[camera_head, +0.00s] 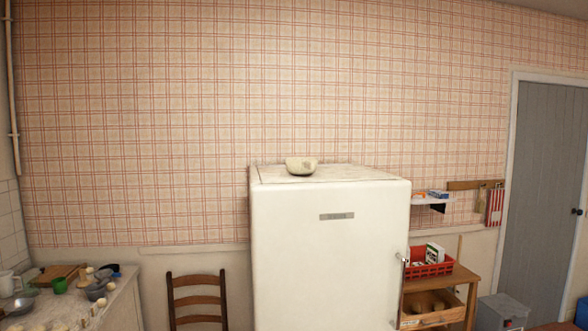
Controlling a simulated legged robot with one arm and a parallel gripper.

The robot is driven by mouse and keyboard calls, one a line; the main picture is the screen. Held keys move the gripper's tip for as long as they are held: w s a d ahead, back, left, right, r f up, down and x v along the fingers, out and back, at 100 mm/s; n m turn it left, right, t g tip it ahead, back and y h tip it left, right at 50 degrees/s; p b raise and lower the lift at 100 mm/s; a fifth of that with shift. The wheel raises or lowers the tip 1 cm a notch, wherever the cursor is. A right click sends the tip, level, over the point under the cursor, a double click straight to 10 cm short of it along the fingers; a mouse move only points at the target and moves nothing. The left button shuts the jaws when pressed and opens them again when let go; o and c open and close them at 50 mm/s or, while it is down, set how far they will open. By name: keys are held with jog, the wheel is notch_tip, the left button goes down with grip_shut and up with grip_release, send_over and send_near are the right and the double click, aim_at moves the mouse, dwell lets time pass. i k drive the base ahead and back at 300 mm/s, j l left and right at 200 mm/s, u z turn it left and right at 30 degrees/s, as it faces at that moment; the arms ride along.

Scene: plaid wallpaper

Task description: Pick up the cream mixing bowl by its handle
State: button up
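A small cream bowl (301,166) sits upright on top of the white refrigerator (330,240), left of the middle of its top. A darker patch shows on the bowl's front; I cannot tell whether it is the handle. My gripper is not in view.
A cluttered counter (122,308) is at the lower left, with a wooden chair (197,300) beside the refrigerator. To the right are a wooden stand (462,275) with a red crate (430,269), a small wall shelf (434,201), a grey bin (502,312) and a grey door (545,190).

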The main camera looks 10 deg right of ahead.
aim_at(296, 167)
jog(key=i+j, duration=0.1)
jog(key=i, duration=0.3)
jog(key=i+j, duration=0.1)
jog(key=i, duration=0.35)
